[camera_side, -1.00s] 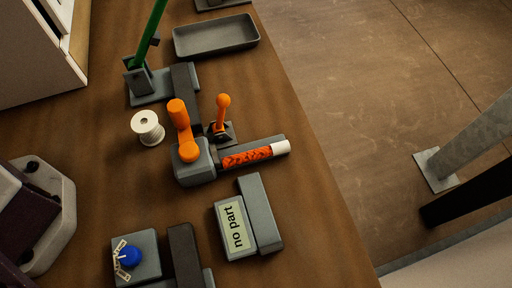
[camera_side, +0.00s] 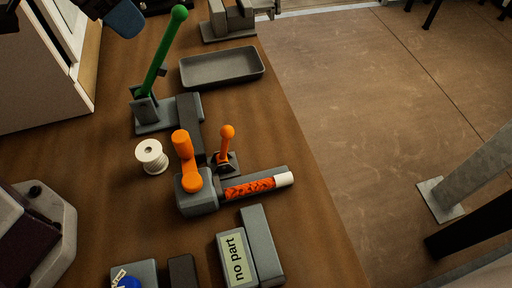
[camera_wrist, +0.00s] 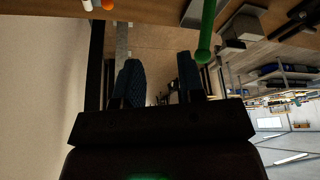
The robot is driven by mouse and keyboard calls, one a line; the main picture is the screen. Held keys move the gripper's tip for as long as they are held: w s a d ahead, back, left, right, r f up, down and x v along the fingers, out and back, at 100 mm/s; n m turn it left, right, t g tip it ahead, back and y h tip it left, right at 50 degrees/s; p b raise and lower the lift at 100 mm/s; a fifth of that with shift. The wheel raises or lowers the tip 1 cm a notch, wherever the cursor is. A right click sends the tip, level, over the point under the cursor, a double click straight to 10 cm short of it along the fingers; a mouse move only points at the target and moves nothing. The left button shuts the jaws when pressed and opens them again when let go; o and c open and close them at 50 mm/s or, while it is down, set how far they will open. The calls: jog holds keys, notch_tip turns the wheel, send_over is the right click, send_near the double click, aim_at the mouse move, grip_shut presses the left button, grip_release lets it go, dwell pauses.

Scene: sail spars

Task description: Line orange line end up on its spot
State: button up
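An orange-red patterned cylinder with a white end (camera_side: 250,188), which I take for the orange line end, lies along a grey bar in the side view. Its left end meets a grey block (camera_side: 196,202) carrying an orange crank-like handle (camera_side: 187,160). A small orange ball-topped lever (camera_side: 226,147) stands just behind the cylinder. My gripper's dark blue fingers (camera_side: 112,14) show at the top left of the side view, far from the cylinder. In the wrist view my gripper (camera_wrist: 160,88) has its fingers apart with nothing between them.
A tall green lever (camera_side: 160,62) stands near the gripper and also shows in the wrist view (camera_wrist: 207,35). A grey tray (camera_side: 222,67), a white spool (camera_side: 151,156) and a "no part" block (camera_side: 238,258) are on the table. The table's right edge is clear.

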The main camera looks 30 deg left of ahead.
jog(key=d+f+m, duration=0.1)
jog(key=d+f, duration=0.2)
jog(key=d, duration=0.1)
jog(key=w+d+f+g, duration=0.1)
jog(key=d+f, duration=0.3)
jog(key=w+d+f+m, duration=0.1)
jog(key=d+f, duration=0.2)
jog(key=d, duration=0.1)
jog(key=shift+w+f+m, duration=0.15)
jog(key=shift+f+m, duration=0.05)
jog(key=shift+m, duration=0.1)
jog(key=m+g, duration=0.1)
jog(key=m, duration=0.1)
send_over(258, 183)
jog(key=f, duration=0.9)
jog(key=shift+a+f, duration=0.3)
jog(key=shift+f, duration=0.05)
jog(key=shift+s+d+f, duration=0.2)
jog(key=shift+d+f, duration=0.05)
jog(key=shift+f, duration=0.35)
jog(key=shift+s+a+x, duration=0.15)
jog(key=shift+s+x, duration=0.05)
jog(key=shift+x, duration=0.85)
jog(key=shift+s+a+x, duration=0.15)
jog(key=shift+s+x, duration=0.05)
jog(key=shift+x, duration=0.8)
jog(key=shift+s+a+x, duration=0.15)
jog(key=shift+s+x, duration=0.05)
jog(key=shift+x, duration=0.85)
jog(key=shift+f, duration=0.2)
